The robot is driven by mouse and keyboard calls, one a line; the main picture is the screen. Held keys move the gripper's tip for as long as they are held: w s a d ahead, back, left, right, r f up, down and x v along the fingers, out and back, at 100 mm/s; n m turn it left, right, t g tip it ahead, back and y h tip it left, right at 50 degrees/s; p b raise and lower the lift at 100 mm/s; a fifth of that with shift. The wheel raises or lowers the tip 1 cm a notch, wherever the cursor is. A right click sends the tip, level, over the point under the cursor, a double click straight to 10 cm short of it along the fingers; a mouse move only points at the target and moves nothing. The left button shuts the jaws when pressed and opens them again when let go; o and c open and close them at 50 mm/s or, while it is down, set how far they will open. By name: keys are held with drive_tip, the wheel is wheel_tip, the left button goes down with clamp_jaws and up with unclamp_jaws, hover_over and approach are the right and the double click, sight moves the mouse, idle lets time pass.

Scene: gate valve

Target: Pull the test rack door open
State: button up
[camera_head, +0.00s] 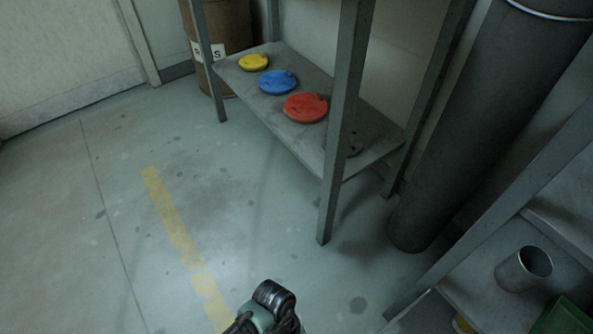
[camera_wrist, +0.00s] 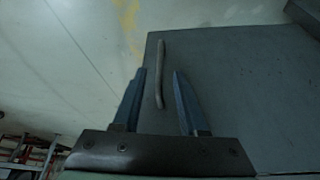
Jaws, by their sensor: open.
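In the wrist view a flat grey door panel (camera_wrist: 230,80) fills the right and centre. A slim bar handle (camera_wrist: 160,72) stands near its left edge. My gripper (camera_wrist: 160,72) is open, with one blue finger to the left of the handle's lower part and one to the right. The handle lies between the fingers in the picture; I cannot tell how far it is from them in depth. I see no gap that shows the door open. In the head view only a part of my arm shows at the bottom, and the door is not in view.
A metal shelf (camera_head: 290,135) holds yellow (camera_head: 254,62), blue (camera_head: 278,82) and red (camera_head: 306,107) discs. A dark thick pipe (camera_head: 465,120) stands right of it. A lower right shelf holds a metal cup (camera_head: 523,269). The floor at left is clear, with a yellow stripe (camera_head: 180,235).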

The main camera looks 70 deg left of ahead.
drive_tip(key=p+v, duration=0.2)
drive_tip(key=v, duration=0.4)
drive_tip(key=shift+a+r, duration=0.2)
drive_tip(key=shift+r, duration=0.1)
